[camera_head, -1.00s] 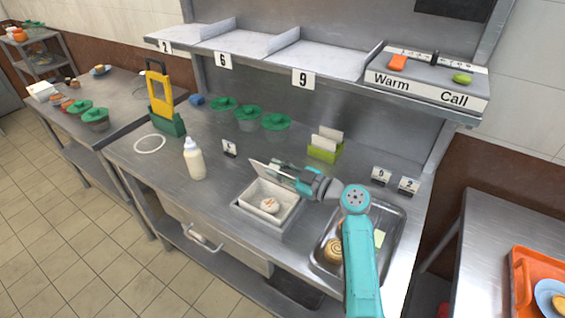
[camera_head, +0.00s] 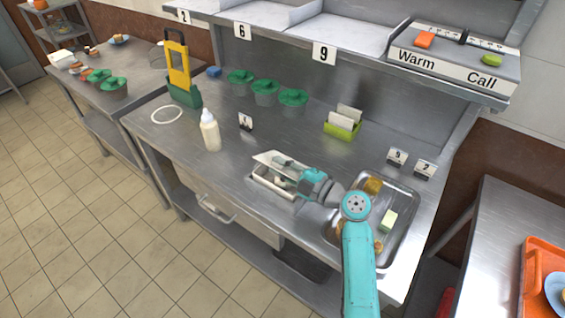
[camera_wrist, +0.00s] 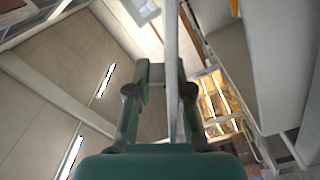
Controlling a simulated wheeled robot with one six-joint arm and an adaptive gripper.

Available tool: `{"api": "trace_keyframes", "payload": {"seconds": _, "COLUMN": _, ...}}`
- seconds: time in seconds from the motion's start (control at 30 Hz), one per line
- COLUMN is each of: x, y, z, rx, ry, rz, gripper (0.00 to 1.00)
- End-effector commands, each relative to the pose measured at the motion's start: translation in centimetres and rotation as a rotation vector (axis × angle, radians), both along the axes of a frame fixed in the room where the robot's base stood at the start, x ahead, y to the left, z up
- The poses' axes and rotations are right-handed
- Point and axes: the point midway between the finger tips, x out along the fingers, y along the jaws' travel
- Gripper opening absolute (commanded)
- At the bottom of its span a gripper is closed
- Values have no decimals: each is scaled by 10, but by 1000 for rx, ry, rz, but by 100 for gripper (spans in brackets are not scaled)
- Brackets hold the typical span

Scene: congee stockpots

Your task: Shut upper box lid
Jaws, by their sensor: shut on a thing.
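The white box (camera_head: 262,186) sits on the metal counter in front of my arm. Its pale lid (camera_head: 268,157) is up at a low tilt over the box, leaving the front of the opening uncovered. My gripper (camera_head: 291,172) reaches in from the right and is shut on the lid. In the wrist view the thin lid edge (camera_wrist: 170,60) stands between the two fingers. The inside of the box is mostly hidden by the lid and gripper.
A metal tray (camera_head: 408,205) with food pieces lies right of the box, under my arm. A white bottle (camera_head: 210,132), a green card holder (camera_head: 341,128) and green-topped containers (camera_head: 265,88) stand behind. A shelf (camera_head: 345,35) overhangs the back. The counter's left front is clear.

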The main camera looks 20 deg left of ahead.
Motion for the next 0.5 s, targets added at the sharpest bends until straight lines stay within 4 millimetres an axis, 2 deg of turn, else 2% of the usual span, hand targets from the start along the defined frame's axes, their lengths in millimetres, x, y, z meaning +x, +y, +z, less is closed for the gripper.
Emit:
{"api": "trace_keyframes", "payload": {"seconds": 0.1, "x": -2, "y": 0, "z": -7, "rx": -3, "ry": 11, "rz": 1, "gripper": 0}}
{"api": "trace_keyframes", "payload": {"seconds": 0.5, "x": -3, "y": 1, "z": -10, "rx": -4, "ry": 13, "rz": 1, "gripper": 0}}
